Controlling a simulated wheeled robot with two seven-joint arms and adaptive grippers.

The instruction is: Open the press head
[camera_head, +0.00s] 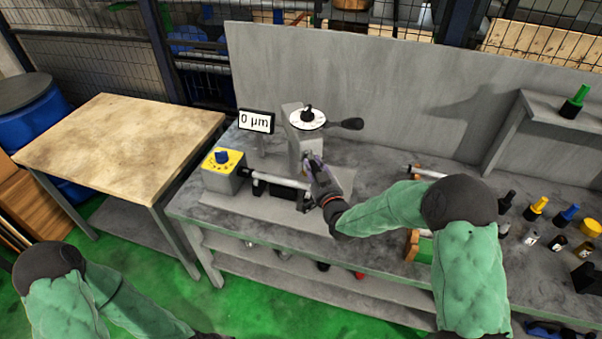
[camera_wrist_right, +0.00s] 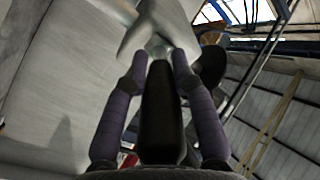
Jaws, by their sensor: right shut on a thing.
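The grinder's upright grey head (camera_head: 295,147) stands on the bench, with a white dial (camera_head: 307,118) and a black knob on top and a dark lever pointing right. I take it to be the press head. My right gripper (camera_head: 313,165) is at its front, low down.
A yellow-topped box with a blue knob (camera_head: 222,159) and a display reading 0 µm (camera_head: 256,121) stand left of the head. Several coloured-cap bottles stand at the bench's right. A wood-topped table (camera_head: 115,140) is at left. A grey panel (camera_head: 400,95) rises behind.

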